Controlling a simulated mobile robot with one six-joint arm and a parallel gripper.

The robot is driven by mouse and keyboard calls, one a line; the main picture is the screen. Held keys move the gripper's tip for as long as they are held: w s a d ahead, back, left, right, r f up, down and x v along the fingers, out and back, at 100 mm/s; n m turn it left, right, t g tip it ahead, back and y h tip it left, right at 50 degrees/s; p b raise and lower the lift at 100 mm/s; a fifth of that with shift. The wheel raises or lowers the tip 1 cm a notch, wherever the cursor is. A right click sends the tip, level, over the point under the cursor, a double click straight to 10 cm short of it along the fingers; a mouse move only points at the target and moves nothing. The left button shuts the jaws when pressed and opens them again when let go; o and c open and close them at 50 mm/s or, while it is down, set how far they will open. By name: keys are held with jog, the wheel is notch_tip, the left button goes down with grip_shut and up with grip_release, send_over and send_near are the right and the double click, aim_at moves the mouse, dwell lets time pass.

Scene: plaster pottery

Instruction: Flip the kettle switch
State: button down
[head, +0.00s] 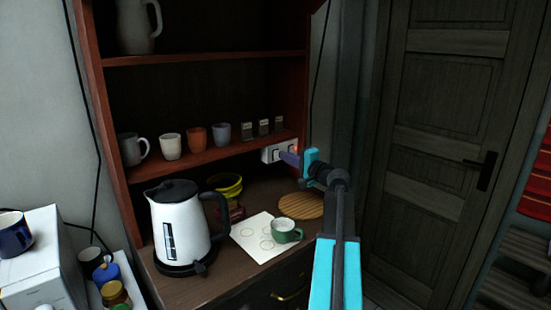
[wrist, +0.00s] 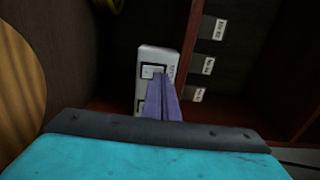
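A white switch panel (head: 267,154) is fixed at the right end of the cabinet, just below the shelf edge. It has dark-framed switches, and a small red glow shows near its right side. In the wrist view the panel (wrist: 145,60) carries lettering too small to read. My gripper (head: 284,156) has its purple fingers together and empty. In the wrist view the fingertips (wrist: 158,76) overlap the upper switch; I cannot tell whether they touch it. A white kettle (head: 180,225) with black lid and handle stands on its black base on the counter, left of my gripper.
Cups (head: 196,138) and small labelled items (head: 264,127) stand on the shelf above the panel.

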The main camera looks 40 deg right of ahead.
jog(key=shift+s+a+b, duration=0.2)
jog(key=shift+s+b, duration=0.3)
jog(key=shift+s, duration=2.1)
jog(key=shift+s, duration=0.1)
